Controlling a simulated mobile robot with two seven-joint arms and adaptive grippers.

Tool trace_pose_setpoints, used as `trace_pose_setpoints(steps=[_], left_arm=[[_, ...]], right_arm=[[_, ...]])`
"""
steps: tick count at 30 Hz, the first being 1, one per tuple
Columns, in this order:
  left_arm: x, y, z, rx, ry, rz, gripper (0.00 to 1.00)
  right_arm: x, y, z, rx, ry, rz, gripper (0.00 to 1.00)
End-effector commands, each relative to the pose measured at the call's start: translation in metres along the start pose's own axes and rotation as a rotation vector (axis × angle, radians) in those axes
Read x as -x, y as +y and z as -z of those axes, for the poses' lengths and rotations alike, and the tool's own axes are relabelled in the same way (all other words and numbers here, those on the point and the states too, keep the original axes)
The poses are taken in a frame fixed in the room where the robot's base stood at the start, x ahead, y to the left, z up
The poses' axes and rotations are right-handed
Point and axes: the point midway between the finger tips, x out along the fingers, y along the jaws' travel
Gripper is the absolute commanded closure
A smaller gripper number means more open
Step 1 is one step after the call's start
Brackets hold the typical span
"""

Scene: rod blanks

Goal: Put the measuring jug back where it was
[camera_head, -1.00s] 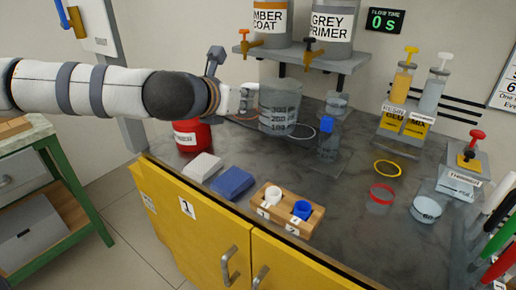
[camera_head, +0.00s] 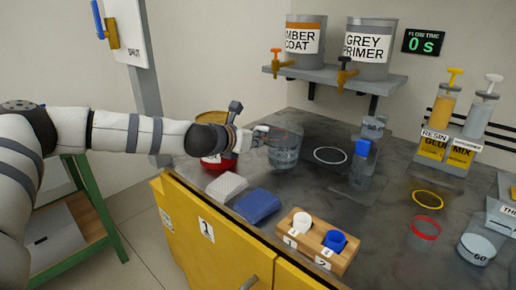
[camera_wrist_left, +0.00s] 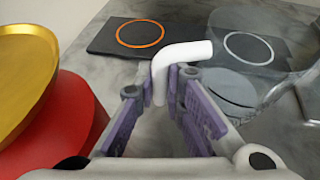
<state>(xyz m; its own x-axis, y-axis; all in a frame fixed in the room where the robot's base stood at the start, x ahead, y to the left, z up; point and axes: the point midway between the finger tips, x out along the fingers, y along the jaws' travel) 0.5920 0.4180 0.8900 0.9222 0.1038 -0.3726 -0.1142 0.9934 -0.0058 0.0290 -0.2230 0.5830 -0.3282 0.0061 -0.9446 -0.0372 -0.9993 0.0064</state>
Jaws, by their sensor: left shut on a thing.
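The clear measuring jug (camera_head: 285,154) with grey markings is in my left gripper (camera_head: 260,136), above or at the dark worktop. In the left wrist view, the gripper (camera_wrist_left: 173,82) is shut around the jug's white handle (camera_wrist_left: 182,53). The see-through jug wall (camera_wrist_left: 275,100) fills the right side there. An orange ring (camera_wrist_left: 140,33) and a white ring (camera_head: 330,155) mark dark mats behind the jug. I cannot tell whether its base touches the worktop. My right gripper is out of view.
A white sponge (camera_head: 226,186), a blue sponge (camera_head: 257,206) and a wooden cup holder (camera_head: 318,243) lie nearer the front edge. The tap shelf (camera_head: 335,79) overhangs behind.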

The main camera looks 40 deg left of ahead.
Motion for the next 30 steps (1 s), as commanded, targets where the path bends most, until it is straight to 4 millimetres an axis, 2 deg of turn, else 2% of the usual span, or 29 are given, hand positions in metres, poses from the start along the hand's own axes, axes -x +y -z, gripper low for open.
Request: trace_pose_setpoints(steps=[1,2,10,14,15,18,27,30], left_arm=[[-0.007,-0.001,0.020,0.000,0.016,0.002,1.00],[-0.008,-0.001,0.022,-0.001,0.014,0.002,1.00],[-0.007,-0.001,0.020,0.001,0.003,0.002,1.00],[-0.009,-0.001,0.025,0.001,0.006,0.002,1.00],[-0.009,-0.001,0.026,0.001,0.007,0.002,0.88],[-0.008,-0.001,0.024,0.001,0.005,0.002,0.70],[-0.007,-0.001,0.021,0.001,0.003,0.002,0.70],[0.001,-0.001,0.016,0.003,0.000,0.001,0.70]], right_arm=[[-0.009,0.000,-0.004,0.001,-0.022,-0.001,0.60],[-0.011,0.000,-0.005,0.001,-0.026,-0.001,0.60],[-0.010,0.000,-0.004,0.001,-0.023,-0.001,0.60],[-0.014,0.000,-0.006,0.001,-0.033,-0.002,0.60],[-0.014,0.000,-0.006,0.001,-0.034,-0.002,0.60],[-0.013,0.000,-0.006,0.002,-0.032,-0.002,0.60],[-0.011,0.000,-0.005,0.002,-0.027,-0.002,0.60],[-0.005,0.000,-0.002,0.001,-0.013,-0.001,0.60]])
